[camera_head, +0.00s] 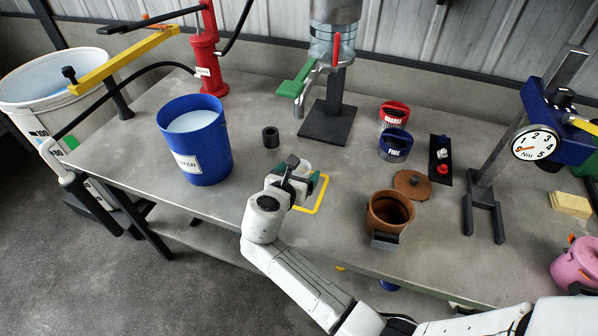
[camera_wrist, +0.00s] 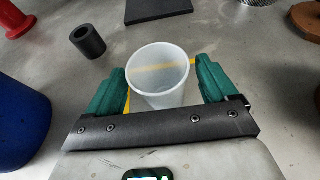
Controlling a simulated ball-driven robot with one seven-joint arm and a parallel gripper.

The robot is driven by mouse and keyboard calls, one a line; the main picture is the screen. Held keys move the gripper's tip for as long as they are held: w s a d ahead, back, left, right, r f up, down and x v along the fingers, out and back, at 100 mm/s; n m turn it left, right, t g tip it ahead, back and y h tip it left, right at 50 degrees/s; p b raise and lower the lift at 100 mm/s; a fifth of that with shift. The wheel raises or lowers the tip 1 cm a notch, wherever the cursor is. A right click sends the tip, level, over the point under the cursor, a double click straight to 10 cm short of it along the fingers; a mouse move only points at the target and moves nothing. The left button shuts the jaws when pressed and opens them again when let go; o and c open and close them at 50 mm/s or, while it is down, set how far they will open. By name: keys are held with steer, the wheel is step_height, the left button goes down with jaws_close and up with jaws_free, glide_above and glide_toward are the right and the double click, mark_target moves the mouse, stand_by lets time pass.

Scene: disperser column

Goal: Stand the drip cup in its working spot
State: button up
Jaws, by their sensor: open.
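The drip cup appears to be a translucent whitish cup (camera_wrist: 160,92), upright between the green fingers of my gripper (camera_wrist: 162,82) in the wrist view. The fingers are open, one on each side of the cup, with a gap visible at the right. A yellow outline (camera_head: 322,196) is marked on the bench beneath my gripper (camera_head: 304,180); part of it shows through and beside the cup in the wrist view. In the head view my gripper hides most of the cup. I cannot tell whether the cup's base touches the bench.
A blue bucket (camera_head: 205,150) stands left of my gripper, and a short black ring (camera_head: 270,137) is nearby. Behind is a clear column (camera_head: 335,45) with a tap above a dark base plate (camera_head: 328,124). A brown pot (camera_head: 390,212) is at right.

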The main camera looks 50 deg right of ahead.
steer(key=v, duration=1)
steer(key=shift+a+r, duration=0.15)
steer(key=shift+a, duration=0.2)
steer(key=shift+s, duration=0.1)
